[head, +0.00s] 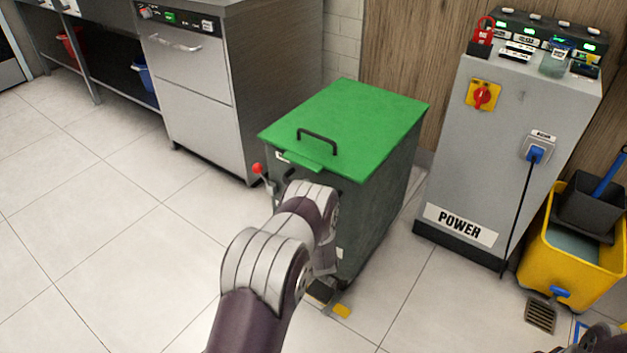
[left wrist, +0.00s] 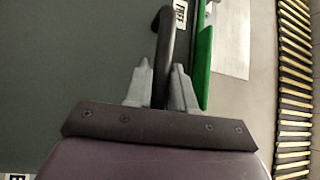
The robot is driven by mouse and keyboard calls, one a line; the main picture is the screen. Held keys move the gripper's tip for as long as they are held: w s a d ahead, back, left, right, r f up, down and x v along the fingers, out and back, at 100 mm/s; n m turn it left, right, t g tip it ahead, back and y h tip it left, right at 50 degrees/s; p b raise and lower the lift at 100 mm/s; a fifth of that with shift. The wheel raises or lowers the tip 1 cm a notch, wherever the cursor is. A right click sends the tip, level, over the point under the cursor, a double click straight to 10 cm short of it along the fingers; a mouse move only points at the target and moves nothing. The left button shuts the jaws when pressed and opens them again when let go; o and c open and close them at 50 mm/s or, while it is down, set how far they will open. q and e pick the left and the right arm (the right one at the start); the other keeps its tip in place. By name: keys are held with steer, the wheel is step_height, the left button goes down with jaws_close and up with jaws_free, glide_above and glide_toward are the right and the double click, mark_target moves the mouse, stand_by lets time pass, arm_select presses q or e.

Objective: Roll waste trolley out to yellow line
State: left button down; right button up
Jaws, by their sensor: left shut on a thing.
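The waste trolley (head: 375,215) is a dark grey-green bin with a green lid (head: 345,125) and a black lid handle (head: 317,138). It stands upright between the steel machine and the power cabinet. A red-knobbed lever (head: 257,169) sticks out at its front left. My left arm reaches its front; the arm hides the gripper and much of that face in the head view. In the left wrist view, my left gripper (left wrist: 162,85) is shut on the trolley's black bar handle (left wrist: 164,50). The green lid edge (left wrist: 204,65) shows beside it. No yellow line shows on the floor.
The steel machine (head: 195,90) stands close on the left, the grey power cabinet (head: 500,150) on the right. A yellow mop bucket (head: 545,250) and a floor drain (head: 541,315) are at far right. Tiled floor at left is clear.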

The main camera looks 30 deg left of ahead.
arm_select(q)
steer(key=shift+s+a+p, duration=0.1)
steer(key=shift+s+p, duration=0.25)
steer(key=shift+s, duration=1)
steer(key=c, duration=1.1)
jaws_free()
steer(key=p+v, duration=0.3)
steer(key=v, duration=0.9)
steer(key=shift+s+d+f, duration=0.1)
steer(key=shift+s+d, duration=0.15)
